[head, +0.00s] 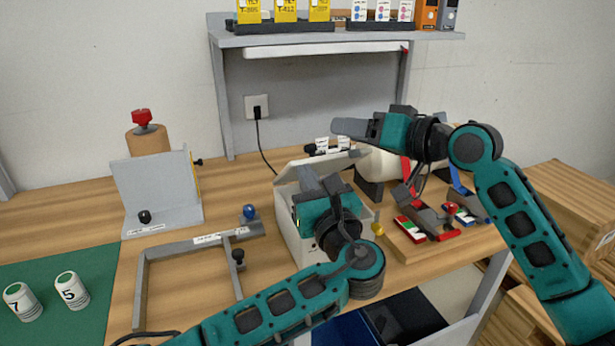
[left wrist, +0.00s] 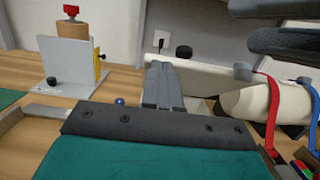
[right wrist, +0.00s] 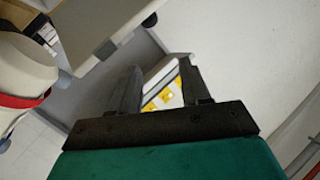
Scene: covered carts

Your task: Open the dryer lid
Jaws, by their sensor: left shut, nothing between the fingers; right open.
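The dryer appears as a pale box (head: 292,222) on the wooden table, mostly behind my left gripper in the head view. Its pale lid (head: 322,160) shows as a slab at the top and looks tilted; how far it is raised I cannot tell. The slab also shows in the left wrist view (left wrist: 215,78), with a black knob (left wrist: 184,52) above its edge. My left gripper (head: 318,176) is shut and empty, over the box; its closed fingers (left wrist: 162,85) overlap the lid in view. My right gripper (head: 350,127) is open and empty, above and behind the dryer, its fingers pointing left.
A white cylinder (head: 382,165) with red and blue straps lies right of the dryer, near a small wooden board (head: 420,250). A grey frame (head: 145,285) and grey bracket (head: 158,190) stand left. A shelf (head: 330,38) with boxes rises behind.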

